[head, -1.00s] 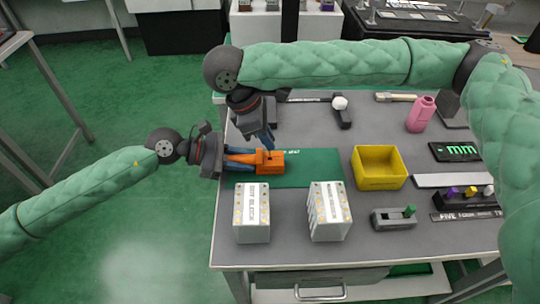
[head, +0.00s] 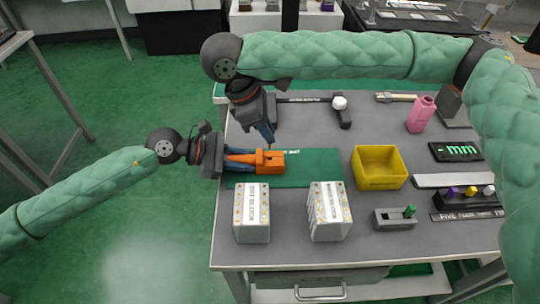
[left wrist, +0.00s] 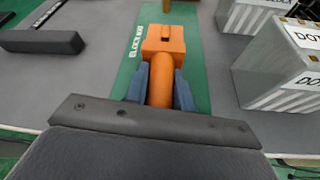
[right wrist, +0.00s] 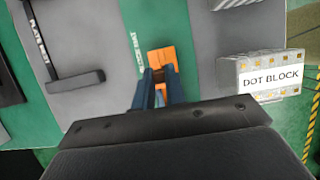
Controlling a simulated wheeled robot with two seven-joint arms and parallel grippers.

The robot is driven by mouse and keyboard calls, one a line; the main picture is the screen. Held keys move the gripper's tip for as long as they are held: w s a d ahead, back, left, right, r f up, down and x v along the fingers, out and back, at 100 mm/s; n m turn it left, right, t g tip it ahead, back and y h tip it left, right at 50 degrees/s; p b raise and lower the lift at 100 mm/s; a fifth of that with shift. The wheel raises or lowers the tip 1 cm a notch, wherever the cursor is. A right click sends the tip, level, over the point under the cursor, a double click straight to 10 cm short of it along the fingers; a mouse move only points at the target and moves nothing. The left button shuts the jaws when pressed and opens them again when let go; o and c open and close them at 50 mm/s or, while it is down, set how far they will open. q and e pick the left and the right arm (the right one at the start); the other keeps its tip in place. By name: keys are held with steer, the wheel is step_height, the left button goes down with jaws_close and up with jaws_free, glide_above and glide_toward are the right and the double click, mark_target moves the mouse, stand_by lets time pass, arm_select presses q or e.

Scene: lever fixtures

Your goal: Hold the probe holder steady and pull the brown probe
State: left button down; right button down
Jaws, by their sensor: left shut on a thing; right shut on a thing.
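The orange probe holder (head: 271,161) lies on the green mat (head: 315,168), its round handle toward the left. My left gripper (head: 241,160) is shut on this handle; the left wrist view shows a blue finger on each side of it (left wrist: 160,88). A dark slot shows in the holder's top. My right gripper (head: 269,142) points down just above the holder, its blue fingers close together. A small bit of the brown probe (head: 269,148) shows below the fingertips; most of it is hidden. I cannot tell whether its lower end is clear of the slot.
Two grey-white blocks (head: 252,213) (head: 329,212) stand in front of the mat. A yellow bin (head: 379,168) is to its right. A pink bottle (head: 421,114) and a display (head: 456,152) stand further right.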

arm_select(q)
steer(key=c, duration=1.1)
jaws_free()
steer(key=shift+v, duration=6)
steer(key=shift+w+r, duration=0.1)
